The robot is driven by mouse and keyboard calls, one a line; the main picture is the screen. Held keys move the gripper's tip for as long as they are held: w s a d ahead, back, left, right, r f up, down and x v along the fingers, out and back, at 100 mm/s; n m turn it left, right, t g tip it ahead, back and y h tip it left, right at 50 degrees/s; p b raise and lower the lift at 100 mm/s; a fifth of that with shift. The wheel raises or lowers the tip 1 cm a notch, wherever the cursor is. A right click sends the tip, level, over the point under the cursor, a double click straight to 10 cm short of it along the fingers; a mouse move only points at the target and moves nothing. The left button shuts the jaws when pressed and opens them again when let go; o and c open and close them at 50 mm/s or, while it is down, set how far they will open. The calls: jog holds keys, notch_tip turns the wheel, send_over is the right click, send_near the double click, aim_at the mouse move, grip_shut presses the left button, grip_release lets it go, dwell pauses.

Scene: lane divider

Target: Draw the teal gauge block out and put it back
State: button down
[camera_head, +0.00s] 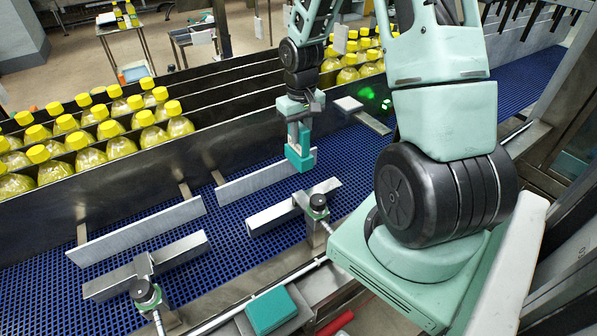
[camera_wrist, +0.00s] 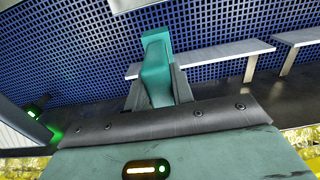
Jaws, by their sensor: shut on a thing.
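My gripper (camera_head: 299,142) is shut on the teal gauge block (camera_head: 300,161) and holds it upright, pointing down over the blue belt. In the wrist view the block (camera_wrist: 157,62) sits between the two dark fingers and sticks out past their tips. In the head view the block overlaps the right end of the far metal guide rail (camera_head: 255,180); I cannot tell whether it touches the rail or the belt. A second teal block-like piece (camera_head: 271,310) lies on a grey support at the front edge.
The blue mesh belt (camera_head: 225,230) carries other guide rails (camera_head: 140,231) and clamp brackets with black knobs (camera_head: 318,203). Yellow-capped bottles (camera_head: 60,150) stand in lanes behind a dark wall. A small pale block (camera_head: 348,104) sits on a bracket to the right.

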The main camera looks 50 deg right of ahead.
jog(key=shift+r+p, duration=1.55)
jog(key=shift+r, duration=0.55)
